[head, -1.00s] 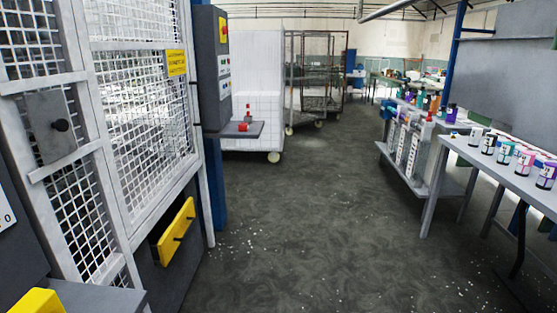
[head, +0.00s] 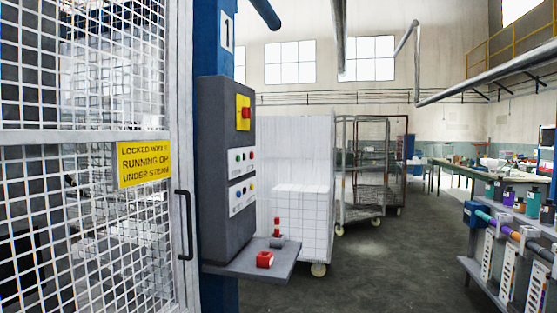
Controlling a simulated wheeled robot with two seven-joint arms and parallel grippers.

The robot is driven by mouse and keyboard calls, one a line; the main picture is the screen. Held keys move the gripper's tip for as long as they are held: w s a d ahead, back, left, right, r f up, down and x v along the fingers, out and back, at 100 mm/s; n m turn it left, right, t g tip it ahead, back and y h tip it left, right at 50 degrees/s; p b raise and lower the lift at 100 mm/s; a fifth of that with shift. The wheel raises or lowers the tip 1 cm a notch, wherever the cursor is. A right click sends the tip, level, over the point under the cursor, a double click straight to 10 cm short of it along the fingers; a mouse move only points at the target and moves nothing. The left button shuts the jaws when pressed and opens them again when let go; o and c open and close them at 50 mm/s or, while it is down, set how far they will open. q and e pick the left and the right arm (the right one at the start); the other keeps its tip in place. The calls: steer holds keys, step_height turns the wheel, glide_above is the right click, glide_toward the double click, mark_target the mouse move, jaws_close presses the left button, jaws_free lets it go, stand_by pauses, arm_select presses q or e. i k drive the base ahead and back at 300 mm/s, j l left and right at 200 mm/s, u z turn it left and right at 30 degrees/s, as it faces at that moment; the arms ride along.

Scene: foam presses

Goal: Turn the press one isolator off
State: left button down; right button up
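The press isolator (head: 243,113) is a red rotary handle on a yellow plate, high on the front of a dark grey control cabinet (head: 215,170). The cabinet is fixed to a blue column that carries a sign with the number 1 (head: 227,32). The red handle looks upright, but it is too small to be sure of its position. Below it are two light panels of small coloured buttons (head: 243,162). Neither of my grippers shows in the head view.
A mesh guard door (head: 85,215) with a black handle and yellow warning sign (head: 145,163) stands at left. A shelf (head: 255,270) with red items juts out below the cabinet. White block stacks (head: 300,210) and wire cages (head: 362,180) stand behind. The floor (head: 390,270) at centre right is clear.

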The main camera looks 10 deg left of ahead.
mark_target(246, 111)
steer(key=i+l+u, duration=0.1)
steer(key=i+u, duration=0.25)
steer(key=i, duration=0.15)
steer(key=i+l+u, duration=0.25)
steer(key=i+u, duration=0.15)
steer(key=i+l+u, duration=0.35)
steer(key=i, duration=0.25)
